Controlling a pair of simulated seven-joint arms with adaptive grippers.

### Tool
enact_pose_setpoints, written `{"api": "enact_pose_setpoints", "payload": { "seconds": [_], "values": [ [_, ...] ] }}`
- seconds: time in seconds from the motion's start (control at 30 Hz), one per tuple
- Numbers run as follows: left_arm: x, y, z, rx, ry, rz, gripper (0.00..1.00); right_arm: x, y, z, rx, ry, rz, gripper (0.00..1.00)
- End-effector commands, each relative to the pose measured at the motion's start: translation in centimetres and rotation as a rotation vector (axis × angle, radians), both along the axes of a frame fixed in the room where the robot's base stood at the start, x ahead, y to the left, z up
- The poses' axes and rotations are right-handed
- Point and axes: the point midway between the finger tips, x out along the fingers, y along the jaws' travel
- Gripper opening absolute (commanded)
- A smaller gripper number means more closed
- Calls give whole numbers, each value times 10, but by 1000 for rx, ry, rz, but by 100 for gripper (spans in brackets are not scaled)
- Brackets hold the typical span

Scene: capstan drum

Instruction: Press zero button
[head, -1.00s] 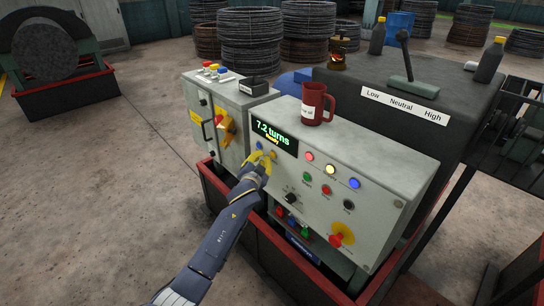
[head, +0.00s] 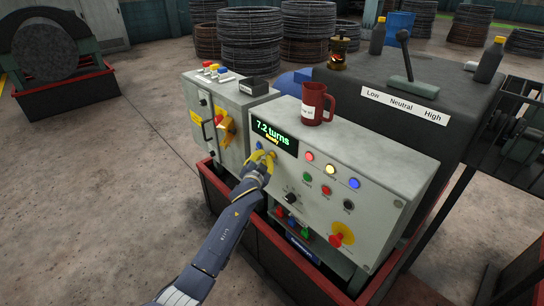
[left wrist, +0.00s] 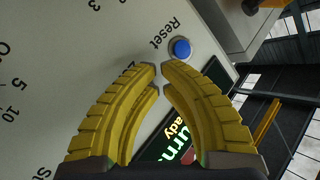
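The grey control panel (head: 340,210) has a display (head: 273,134) reading "7.2 turns" and a smaller "Ready" line. My left gripper (head: 266,156) is at the panel face just below the display. Its yellow fingertips (left wrist: 160,67) are together, with nothing seen between them. In the left wrist view a blue button (left wrist: 181,49) labelled "Reset" stands just beyond the tips. A label starting with "Ze" (left wrist: 128,70) is partly covered by a finger, and its button is hidden behind the fingers. I cannot tell whether the tips touch the panel. My right gripper is not in view.
A red mug (head: 315,104) stands on top of the panel box. A grey cabinet (head: 226,115) adjoins at the left.

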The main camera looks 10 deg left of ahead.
Motion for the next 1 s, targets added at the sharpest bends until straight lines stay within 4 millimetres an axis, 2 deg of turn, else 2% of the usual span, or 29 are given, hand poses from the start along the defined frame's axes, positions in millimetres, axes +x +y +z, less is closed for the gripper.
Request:
{"api": "enact_pose_setpoints", "payload": {
  "seconds": [1.0],
  "values": [
    [5, -4, 0, 0, -1, 1, 0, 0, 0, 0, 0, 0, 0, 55]
  ]
}}
